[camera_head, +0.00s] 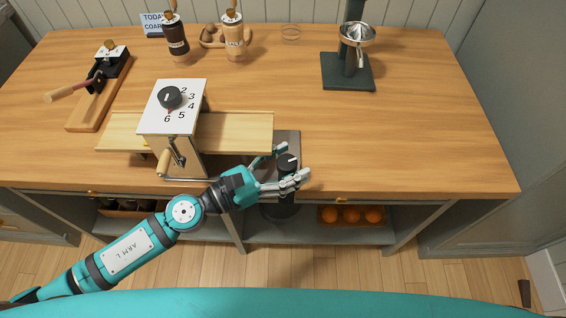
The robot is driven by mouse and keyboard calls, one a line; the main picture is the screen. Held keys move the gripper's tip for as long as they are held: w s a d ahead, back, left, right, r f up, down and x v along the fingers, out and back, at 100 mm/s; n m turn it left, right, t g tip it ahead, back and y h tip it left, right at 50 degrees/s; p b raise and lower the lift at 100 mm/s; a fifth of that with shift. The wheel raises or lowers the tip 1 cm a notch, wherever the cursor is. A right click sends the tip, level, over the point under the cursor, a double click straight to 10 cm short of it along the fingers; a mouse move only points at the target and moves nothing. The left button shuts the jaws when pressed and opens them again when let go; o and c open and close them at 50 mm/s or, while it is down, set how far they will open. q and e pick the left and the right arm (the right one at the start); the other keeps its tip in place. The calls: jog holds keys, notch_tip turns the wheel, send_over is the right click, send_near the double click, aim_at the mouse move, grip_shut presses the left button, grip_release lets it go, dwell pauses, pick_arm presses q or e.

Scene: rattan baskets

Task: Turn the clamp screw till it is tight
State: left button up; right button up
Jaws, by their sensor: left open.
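The clamp screw appears to be the black knob (288,161) with a white mark on top, at the table's front edge. My left gripper (291,166) is open, with one finger behind the knob and the other in front of it. I cannot tell whether the fingers touch it. A dark cylindrical part (281,212) shows below the knob, partly hidden by my gripper. To the left stands a white box (157,118) with a numbered dial (169,97) and a crank (170,157), on a wooden board (245,133). My right gripper is not in view.
A metal juicer press (348,75) stands at the back right. A wooden board with a black clamp-like tool (108,62) lies at the left. Two labelled grinders (175,40) (234,40) stand at the back. Oranges in a tray (350,215) sit on the shelf below. The table's right side is clear.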

pick_arm(q)
jog(key=v, duration=1.2)
jog(key=shift+a, duration=0.15)
dwell(0.3)
